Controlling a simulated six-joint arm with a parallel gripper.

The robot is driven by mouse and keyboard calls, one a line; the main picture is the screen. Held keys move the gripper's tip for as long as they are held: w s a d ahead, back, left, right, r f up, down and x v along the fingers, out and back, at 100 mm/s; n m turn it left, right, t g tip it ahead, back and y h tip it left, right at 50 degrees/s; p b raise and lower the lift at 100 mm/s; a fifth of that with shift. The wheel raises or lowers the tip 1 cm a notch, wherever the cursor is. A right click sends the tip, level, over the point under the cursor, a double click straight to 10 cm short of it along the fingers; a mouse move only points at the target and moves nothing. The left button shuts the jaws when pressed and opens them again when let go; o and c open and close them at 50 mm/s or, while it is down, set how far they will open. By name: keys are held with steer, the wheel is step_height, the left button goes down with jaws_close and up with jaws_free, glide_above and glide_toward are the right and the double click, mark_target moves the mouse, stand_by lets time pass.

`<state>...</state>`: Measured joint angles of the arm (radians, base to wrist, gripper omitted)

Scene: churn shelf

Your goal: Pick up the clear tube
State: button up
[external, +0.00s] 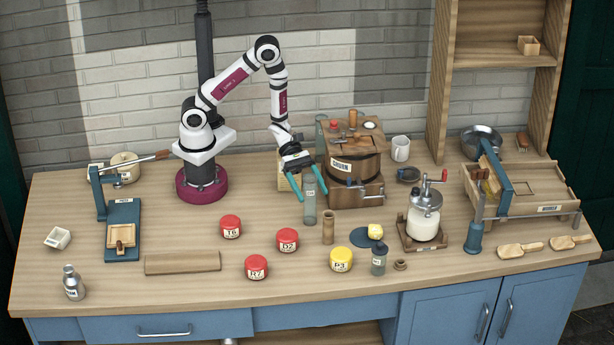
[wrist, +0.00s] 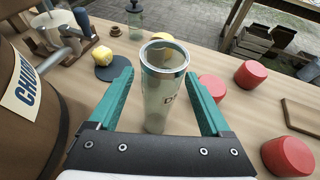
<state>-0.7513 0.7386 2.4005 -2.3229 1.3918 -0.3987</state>
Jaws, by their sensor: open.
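The clear tube (external: 309,208) stands upright on the worktop, just left of the wooden churn in the external view. In the wrist view the clear tube (wrist: 163,90) has an open round rim and a partly hidden dark label. My gripper (external: 309,193) has teal fingers and is at the tube from behind. In the wrist view my gripper (wrist: 165,88) is open, with one finger on each side of the tube and visible gaps to both.
The wooden churn (external: 352,185) stands close to the right of my gripper. A small wooden cylinder (external: 328,227) stands in front of the tube. Red-lidded jars (external: 287,238) and a yellow-lidded jar (external: 341,258) are nearer the front edge. The worktop left of the red jars is partly clear.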

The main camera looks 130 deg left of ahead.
mark_target(313, 194)
steer(key=x, duration=0.3)
jaws_close()
stand_by(0.3)
